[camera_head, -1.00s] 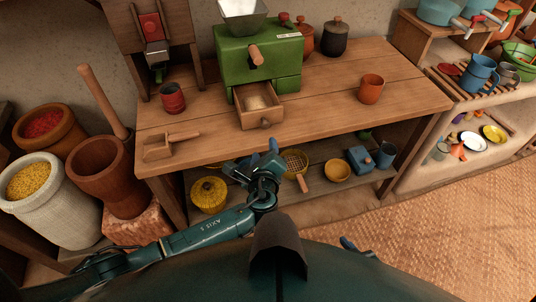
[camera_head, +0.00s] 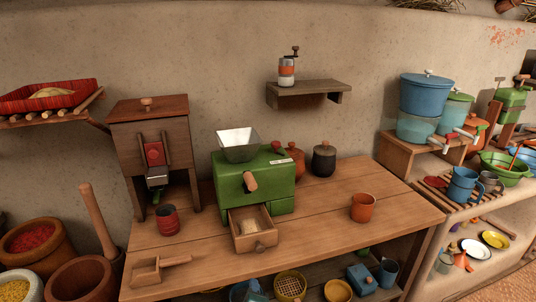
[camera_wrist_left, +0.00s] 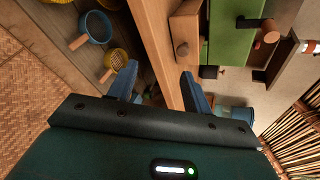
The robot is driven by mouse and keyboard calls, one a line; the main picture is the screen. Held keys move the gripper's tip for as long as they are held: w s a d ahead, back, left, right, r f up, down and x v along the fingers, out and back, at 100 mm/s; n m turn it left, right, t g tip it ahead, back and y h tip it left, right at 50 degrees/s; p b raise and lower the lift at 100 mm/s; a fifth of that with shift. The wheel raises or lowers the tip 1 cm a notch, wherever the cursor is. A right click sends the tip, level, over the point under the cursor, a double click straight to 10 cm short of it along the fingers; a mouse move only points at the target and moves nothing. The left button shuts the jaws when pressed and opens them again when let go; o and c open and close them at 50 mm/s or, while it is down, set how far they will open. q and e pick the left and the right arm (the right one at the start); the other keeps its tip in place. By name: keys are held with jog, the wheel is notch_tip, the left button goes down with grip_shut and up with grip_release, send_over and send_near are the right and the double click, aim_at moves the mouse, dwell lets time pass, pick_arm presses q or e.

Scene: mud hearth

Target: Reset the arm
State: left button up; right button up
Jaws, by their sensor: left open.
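My left gripper (camera_wrist_left: 158,86) is open in the left wrist view. Its two blue fingers are apart with nothing between them. Beyond them are the edge of the wooden table (camera_wrist_left: 160,45) and the lower shelf. In the head view, a blue shape at the bottom edge may be part of this gripper or a pan below; I cannot tell. My right gripper is not in view.
On the table (camera_head: 318,215) stand a green mill (camera_head: 270,185) with its drawer (camera_head: 252,232) pulled out, a red tin (camera_head: 167,219), an orange cup (camera_head: 362,207) and a wooden scoop (camera_head: 150,270). Below, the wrist view shows a blue pan (camera_wrist_left: 95,27) and a yellow sieve (camera_wrist_left: 116,59).

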pick_arm(q)
jog(key=s+a+r+n+g+h, duration=0.1)
jog(key=s+a+n+g, duration=0.2)
jog(key=s+a+n, duration=0.4)
jog(key=s+a+r+n+g, duration=0.1)
jog(key=s+a+n+g, duration=0.25)
jog(key=s+n, duration=0.45)
jog(key=s+a+n+g+h, duration=0.1)
jog(key=s+a+n+g, duration=0.25)
jog(key=s+a, duration=0.45)
jog(key=w+d+f+t+h, duration=0.2)
jog(key=d+f+t, duration=0.4)
jog(key=d, duration=0.3)
jog(key=shift+w+t+h, duration=0.4)
jog(key=shift+w+t, duration=0.25)
jog(key=shift+t, duration=0.25)
dwell(3.2)
